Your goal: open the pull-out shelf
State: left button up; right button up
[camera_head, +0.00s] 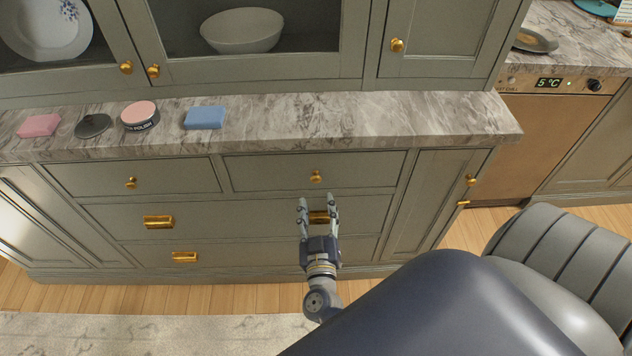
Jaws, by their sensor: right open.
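A wide grey-green pull-out drawer (240,220) spans the middle row of the cabinet and is closed, flush with the front. It has a brass handle (158,222) at its left and another brass handle (318,217) at its right. My right gripper (317,203) is open, with its fingers pointing up the picture on either side of the right handle. The handle shows between the fingers, and I cannot tell whether they touch it. The gripper hides part of the drawer front. My left gripper is not in view.
Two closed upper drawers (290,172) have brass knobs. A closed lower drawer (215,252) has a brass handle. The marble counter (350,120) holds a pink block, a dark disc, a round tin and a blue block (205,117). Wooden floor (140,298) and a pale rug lie in front.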

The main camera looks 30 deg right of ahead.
aim_at(316, 180)
jog(key=b+x, duration=0.2)
jog(key=x, duration=0.5)
jog(key=shift+w+d+f, duration=0.1)
jog(key=shift+w+f, duration=0.05)
jog(key=shift+w, duration=0.15)
jog(key=shift+w+d, duration=0.35)
jog(key=shift+w, duration=0.15)
grip_shut()
